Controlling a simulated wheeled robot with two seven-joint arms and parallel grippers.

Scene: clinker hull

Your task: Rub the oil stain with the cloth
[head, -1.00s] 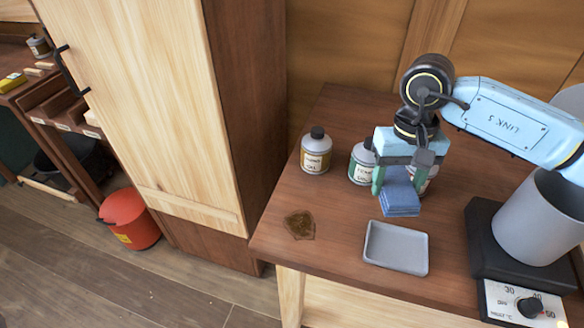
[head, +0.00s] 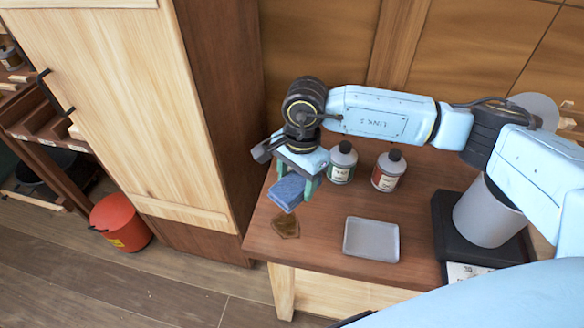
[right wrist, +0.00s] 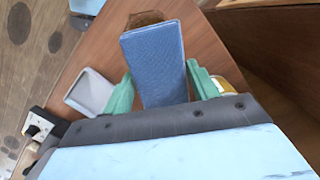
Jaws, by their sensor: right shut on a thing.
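The blue folded cloth (head: 287,191) is between the green fingers of my right gripper (head: 297,180), which is shut on it. It also shows in the right wrist view (right wrist: 155,62), between the two fingertips (right wrist: 155,88). The brown oil stain (head: 286,226) lies on the wooden bench top near its left front edge. The cloth is just behind the stain in the head view and covers part of it in the right wrist view (right wrist: 145,18). I cannot tell whether the cloth touches the bench. My left gripper is not in view.
A grey tray (head: 371,240) lies right of the stain. A green-labelled bottle (head: 342,163) and a red-labelled bottle (head: 387,170) stand behind. A grey pot (head: 490,215) sits on a black heater at the right. A tall cabinet (head: 130,110) borders the bench on the left.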

